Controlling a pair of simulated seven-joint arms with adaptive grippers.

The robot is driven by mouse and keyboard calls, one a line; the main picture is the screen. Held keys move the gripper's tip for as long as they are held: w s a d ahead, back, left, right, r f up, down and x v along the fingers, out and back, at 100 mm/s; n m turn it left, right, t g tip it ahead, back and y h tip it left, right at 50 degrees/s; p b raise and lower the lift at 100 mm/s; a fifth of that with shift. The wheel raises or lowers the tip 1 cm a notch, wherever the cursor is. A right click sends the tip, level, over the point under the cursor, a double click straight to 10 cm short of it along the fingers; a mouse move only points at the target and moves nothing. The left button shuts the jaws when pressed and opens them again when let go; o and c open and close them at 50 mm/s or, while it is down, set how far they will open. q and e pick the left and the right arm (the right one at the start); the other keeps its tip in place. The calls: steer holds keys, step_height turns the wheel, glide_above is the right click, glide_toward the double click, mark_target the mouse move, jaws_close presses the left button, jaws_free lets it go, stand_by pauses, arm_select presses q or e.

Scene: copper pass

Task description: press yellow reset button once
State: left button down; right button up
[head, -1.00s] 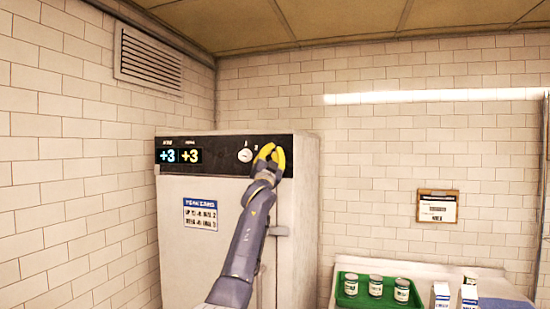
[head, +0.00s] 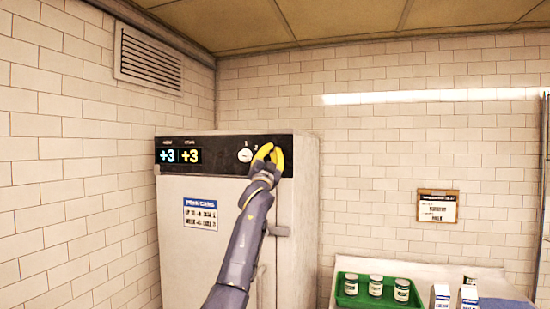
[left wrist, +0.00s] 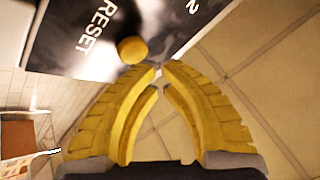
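The yellow reset button (left wrist: 132,50) shows in the left wrist view on the dark control panel, beside the white word RESET. My left gripper (left wrist: 159,66) has its yellow curved fingers drawn together, tips almost meeting, with nothing between them. The tips appear just beside the button in that view; I cannot tell if they touch it. In the head view my left gripper (head: 268,147) is in front of the right end of the black panel (head: 222,150) on the white cabinet and hides the button. My right gripper is not in view.
A white dial (head: 245,155) is left of the gripper on the panel. A door handle (head: 279,231) sits below. A green tray (head: 350,298) with jars and some cartons (head: 440,295) stand on the counter at right.

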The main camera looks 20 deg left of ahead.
arm_select(q)
steer(key=shift+h, duration=0.3)
steer(key=shift+s+a, duration=0.1)
steer(key=shift+s, duration=2.4)
